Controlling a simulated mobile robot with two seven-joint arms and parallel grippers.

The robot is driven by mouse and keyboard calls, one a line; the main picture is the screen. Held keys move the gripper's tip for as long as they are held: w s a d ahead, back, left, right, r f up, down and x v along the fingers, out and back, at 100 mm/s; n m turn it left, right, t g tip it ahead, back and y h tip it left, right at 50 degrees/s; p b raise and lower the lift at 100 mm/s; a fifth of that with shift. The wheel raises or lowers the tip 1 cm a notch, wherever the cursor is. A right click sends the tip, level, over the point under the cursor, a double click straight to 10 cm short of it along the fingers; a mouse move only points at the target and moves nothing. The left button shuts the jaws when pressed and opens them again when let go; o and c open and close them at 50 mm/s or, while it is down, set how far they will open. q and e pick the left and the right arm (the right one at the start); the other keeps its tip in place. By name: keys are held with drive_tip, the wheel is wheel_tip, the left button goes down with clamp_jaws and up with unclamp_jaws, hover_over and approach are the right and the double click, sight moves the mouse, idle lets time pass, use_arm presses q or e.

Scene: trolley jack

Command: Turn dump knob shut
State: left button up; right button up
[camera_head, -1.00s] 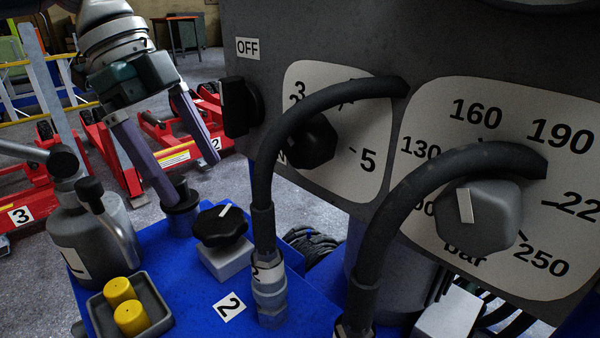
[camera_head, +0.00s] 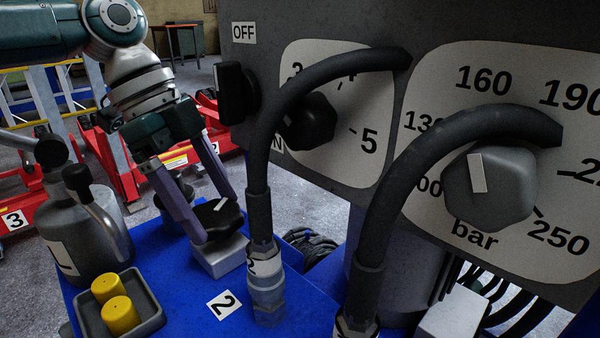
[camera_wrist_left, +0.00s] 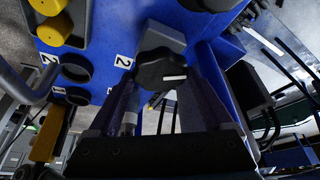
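The dump knob appears to be the black lobed knob (camera_head: 213,217) with a white mark, on a light grey block (camera_head: 219,256) on the blue surface. It also shows in the left wrist view (camera_wrist_left: 160,73), its white mark pointing to the right. My left gripper (camera_head: 217,219) is open and reaches down at the knob. One finger is on the left of the knob and the other on its far right side. In the left wrist view the fingers (camera_wrist_left: 165,82) flank the knob. I cannot tell whether they touch it. My right gripper is not in view.
A thick black hose (camera_head: 262,150) with a metal fitting rises close right of the knob. A grey can (camera_head: 90,225) and a tray (camera_head: 153,318) with yellow caps (camera_head: 119,315) are at left.

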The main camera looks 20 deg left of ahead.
use_arm(q)
drive_tip(key=c, duration=0.7)
drive_tip(key=shift+o, duration=0.2)
drive_tip(key=m+g+b, duration=0.1)
drive_tip(key=m, duration=0.1)
drive_tip(key=shift+w+m, duration=0.15)
drive_tip(key=shift+m, duration=0.25)
drive_tip(key=shift+m+g+b, duration=0.7)
drive_tip(key=shift+m+b, duration=0.1)
drive_tip(key=shift+m, duration=0.8)
drive_tip(key=o, duration=1.1)
drive_tip(key=shift+o, duration=0.2)
